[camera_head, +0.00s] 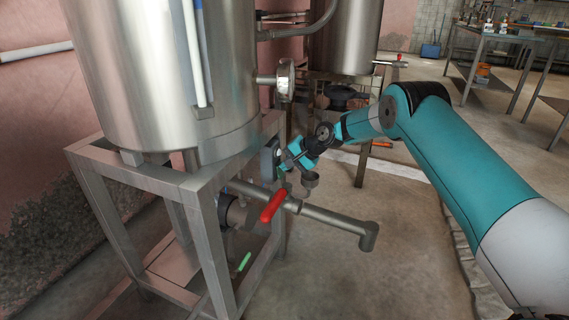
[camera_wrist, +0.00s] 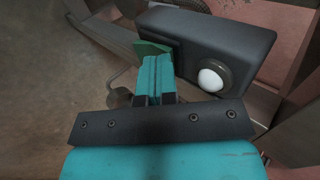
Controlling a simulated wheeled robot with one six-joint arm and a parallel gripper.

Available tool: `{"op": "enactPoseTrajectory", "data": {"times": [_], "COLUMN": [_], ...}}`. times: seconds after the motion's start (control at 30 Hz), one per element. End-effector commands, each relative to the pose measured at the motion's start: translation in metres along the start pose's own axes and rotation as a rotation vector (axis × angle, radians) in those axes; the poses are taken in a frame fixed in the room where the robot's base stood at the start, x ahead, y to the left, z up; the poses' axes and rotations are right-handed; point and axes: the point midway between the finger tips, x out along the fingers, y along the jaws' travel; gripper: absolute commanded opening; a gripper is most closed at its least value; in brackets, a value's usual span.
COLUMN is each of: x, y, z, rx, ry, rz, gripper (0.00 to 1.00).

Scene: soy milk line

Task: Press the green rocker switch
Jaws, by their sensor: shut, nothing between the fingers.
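The green rocker switch (camera_wrist: 148,48) shows in the wrist view on the face of a dark switch box (camera_wrist: 215,45), left of a round white button or lamp (camera_wrist: 211,78). My gripper (camera_wrist: 156,60) is shut and empty, with its teal fingertips right at the green switch. The fingers cover part of the switch, and I cannot tell whether they touch it or whether it is tipped. In the head view the dark box (camera_head: 268,161) sits on the steel frame below the big tank, and my gripper (camera_head: 284,164) is at its right side.
A pipe (camera_head: 335,220) with a red valve handle (camera_head: 273,205) juts out just below my gripper. The steel tank (camera_head: 165,75) and its frame (camera_head: 190,190) stand at the left. A second tank (camera_head: 345,35) stands behind. The floor at front right is open.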

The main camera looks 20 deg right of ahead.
Motion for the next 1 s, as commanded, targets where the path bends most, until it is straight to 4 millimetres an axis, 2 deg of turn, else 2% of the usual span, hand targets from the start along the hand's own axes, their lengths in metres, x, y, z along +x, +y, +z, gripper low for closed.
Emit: {"op": "enactPoseTrajectory", "data": {"times": [0.37, 0.77, 0.87, 1.0], "x": [-0.011, -0.012, -0.019, -0.037], "y": [-0.012, -0.012, -0.011, -0.004], "z": [0.001, 0.001, 0.001, -0.001], "rx": [-0.001, -0.001, 0.000, -0.003], "ry": [-0.001, -0.001, -0.003, -0.005], "rz": [-0.001, -0.001, 0.000, 0.000], "gripper": [0.00, 0.00, 0.00, 0.00]}}
